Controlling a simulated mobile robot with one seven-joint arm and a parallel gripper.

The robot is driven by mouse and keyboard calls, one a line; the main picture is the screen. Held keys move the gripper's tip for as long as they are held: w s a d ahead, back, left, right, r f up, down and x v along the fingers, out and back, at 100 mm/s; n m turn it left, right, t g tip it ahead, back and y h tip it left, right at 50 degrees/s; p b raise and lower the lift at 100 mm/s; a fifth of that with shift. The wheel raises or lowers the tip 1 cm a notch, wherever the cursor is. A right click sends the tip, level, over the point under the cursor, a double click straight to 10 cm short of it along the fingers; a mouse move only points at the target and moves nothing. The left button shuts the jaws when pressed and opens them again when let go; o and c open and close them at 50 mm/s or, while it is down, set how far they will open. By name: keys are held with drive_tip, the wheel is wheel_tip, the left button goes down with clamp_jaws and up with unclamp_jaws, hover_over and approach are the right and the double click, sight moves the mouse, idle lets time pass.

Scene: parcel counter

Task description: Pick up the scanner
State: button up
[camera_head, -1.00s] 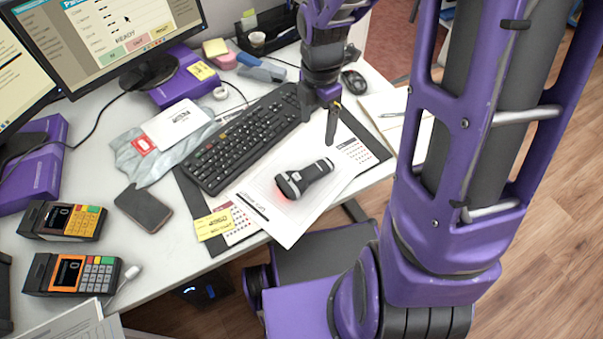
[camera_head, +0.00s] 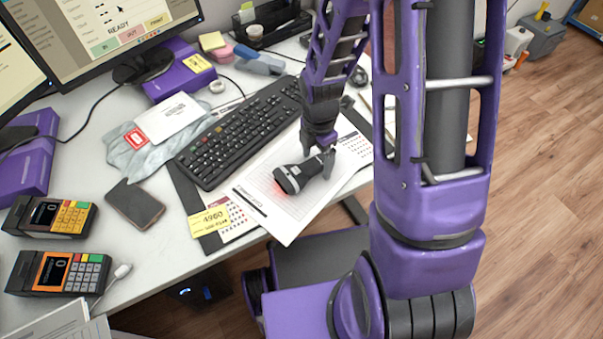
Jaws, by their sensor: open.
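The scanner (camera_head: 291,180) is a dark handheld device with a light label and a red glow at its left end. It lies on a white sheet of paper (camera_head: 285,222) near the front edge of the desk. My gripper (camera_head: 322,163) is open, right at the scanner's right end. Its dark fingers overlap that end in the picture, and part of the scanner's handle is hidden behind them. I cannot tell whether the fingers touch the scanner.
A black keyboard (camera_head: 240,133) lies just behind and left of the scanner. A phone (camera_head: 135,204), two card terminals (camera_head: 60,273) and a white envelope (camera_head: 170,118) lie further left. A yellow note (camera_head: 210,220) lies at the front edge. Monitors stand at the back left.

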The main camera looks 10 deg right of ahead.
drive_tip(key=shift+f, duration=0.15)
clamp_jaws()
idle(0.4)
